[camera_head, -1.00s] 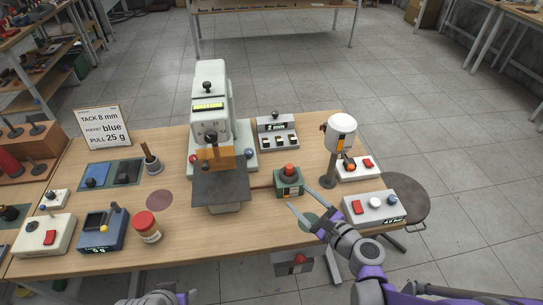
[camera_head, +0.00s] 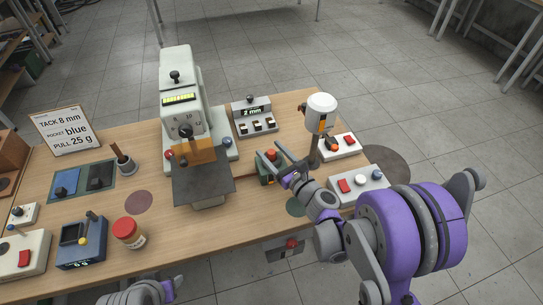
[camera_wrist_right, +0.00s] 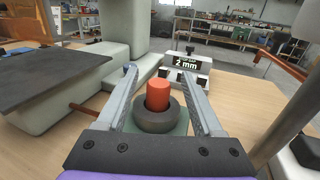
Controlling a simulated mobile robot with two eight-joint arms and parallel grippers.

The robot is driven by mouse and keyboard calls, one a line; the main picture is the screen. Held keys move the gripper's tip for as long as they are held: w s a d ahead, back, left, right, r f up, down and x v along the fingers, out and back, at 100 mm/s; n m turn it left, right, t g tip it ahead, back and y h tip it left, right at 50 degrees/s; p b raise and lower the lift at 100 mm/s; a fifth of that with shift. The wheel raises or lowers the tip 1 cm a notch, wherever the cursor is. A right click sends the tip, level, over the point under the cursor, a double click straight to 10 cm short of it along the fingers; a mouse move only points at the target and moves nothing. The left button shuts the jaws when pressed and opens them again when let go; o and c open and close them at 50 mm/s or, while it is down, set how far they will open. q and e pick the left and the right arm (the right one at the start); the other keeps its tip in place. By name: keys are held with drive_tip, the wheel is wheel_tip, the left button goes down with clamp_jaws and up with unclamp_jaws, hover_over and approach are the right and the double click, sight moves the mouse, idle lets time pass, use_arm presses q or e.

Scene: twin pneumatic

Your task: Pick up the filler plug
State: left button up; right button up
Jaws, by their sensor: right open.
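The orange-red filler plug (camera_head: 271,154) stands upright in a dark ring on a small green block (camera_head: 268,174) on the table. In the right wrist view, the plug (camera_wrist_right: 158,95) and its dark collar (camera_wrist_right: 158,118) sit between my fingers. My right gripper (camera_wrist_right: 158,72) is open, with one finger on each side of the plug and visible gaps to it. In the head view, my right gripper (camera_head: 272,150) reaches over the block from the right and partly hides it. Part of my left arm shows at the bottom edge; its fingers cannot be made out.
A grey press machine (camera_head: 184,100) with a dark plate (camera_head: 203,180) stands left of the block. A "2 mm" switch box (camera_head: 253,115) is behind it. A white canister on a post (camera_head: 321,108) and a button box (camera_head: 357,186) are to the right. A red-lidded jar (camera_head: 127,232) stands front left.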

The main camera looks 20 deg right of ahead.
sight(269, 150)
drive_tip(key=x, duration=0.3)
drive_tip(key=shift+w+a+f, duration=0.1)
drive_tip(key=shift+w, duration=0.1)
drive_tip(key=shift+s, duration=0.1)
clamp_jaws()
